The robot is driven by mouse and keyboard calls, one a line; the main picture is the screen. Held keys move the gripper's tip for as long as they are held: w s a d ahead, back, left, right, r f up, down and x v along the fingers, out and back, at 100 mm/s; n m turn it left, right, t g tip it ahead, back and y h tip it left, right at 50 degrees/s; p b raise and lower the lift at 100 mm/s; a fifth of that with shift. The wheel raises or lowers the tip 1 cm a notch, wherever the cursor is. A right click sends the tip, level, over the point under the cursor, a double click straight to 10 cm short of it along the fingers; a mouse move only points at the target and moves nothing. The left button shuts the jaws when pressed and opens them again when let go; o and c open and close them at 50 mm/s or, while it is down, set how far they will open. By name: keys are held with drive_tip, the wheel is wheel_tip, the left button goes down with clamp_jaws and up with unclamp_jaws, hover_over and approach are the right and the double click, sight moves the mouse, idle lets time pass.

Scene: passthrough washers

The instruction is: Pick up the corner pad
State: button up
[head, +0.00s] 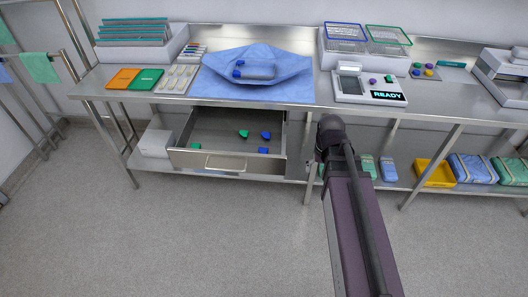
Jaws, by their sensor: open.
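I cannot tell for sure which thing is the corner pad. Small pieces lie in the open drawer (212,128) under the bench: a green one (243,134), a blue one (266,135), a second blue one (263,150) and a green one at the left (196,146). They lie apart from one another on the drawer floor. My arm rises from the lower right and ends in a dark joint to the right of the drawer. My gripper cannot be made out; it is out of view or hidden behind the arm.
The lower shelf holds a yellow bin (432,174) and wrapped packs (470,168). The floor in front is clear.

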drive_tip(key=w+a+m, duration=0.1)
drive_tip(key=w+a, duration=1.9)
drive_tip(key=w, duration=0.3)
drive_tip(key=shift+a, duration=0.15)
drive_tip(key=shift+f, duration=0.15)
drive_tip(key=b, duration=0.9)
hover_over(263, 149)
drive_tip(key=f, duration=0.5)
drive_tip(key=w+f, duration=0.1)
drive_tip(key=f, duration=0.2)
drive_tip(key=shift+f, duration=0.15)
drive_tip(key=f+b, duration=0.2)
drive_tip(key=f, duration=0.1)
drive_tip(key=shift+s+f+b, duration=0.15)
drive_tip(key=shift+s+b, duration=0.25)
drive_tip(key=shift+f+b, duration=0.95)
drive_tip(key=shift+b, duration=0.05)
